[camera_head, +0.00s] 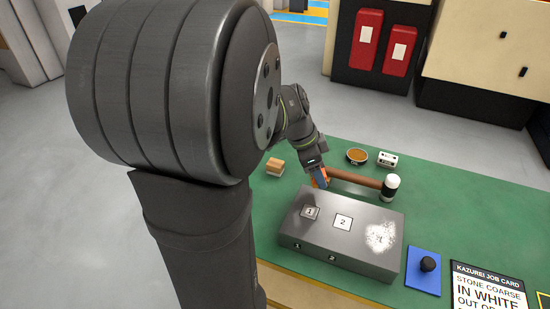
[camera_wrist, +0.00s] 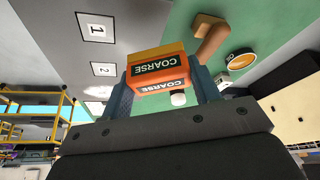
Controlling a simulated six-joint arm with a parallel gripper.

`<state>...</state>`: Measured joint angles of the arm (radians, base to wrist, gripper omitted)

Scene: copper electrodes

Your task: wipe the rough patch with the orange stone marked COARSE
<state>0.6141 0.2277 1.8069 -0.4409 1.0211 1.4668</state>
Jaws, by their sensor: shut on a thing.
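My gripper (camera_head: 319,177) is shut on the orange stone (camera_wrist: 158,68), seen between its two fingers in the wrist view, with black COARSE labels on two faces. The rough patch (camera_head: 380,236) is a speckled white area on the right of the block's top. The stone is to the left of the patch and apart from it.
A mallet (camera_head: 391,187) lies behind the block, its brown handle close to my gripper. Squares marked 1 (camera_head: 310,212) and 2 (camera_head: 343,222) are on the block. Behind are a tan block (camera_head: 275,167), round tin (camera_head: 357,156) and white box (camera_head: 387,159); right, a blue pad (camera_head: 424,282).

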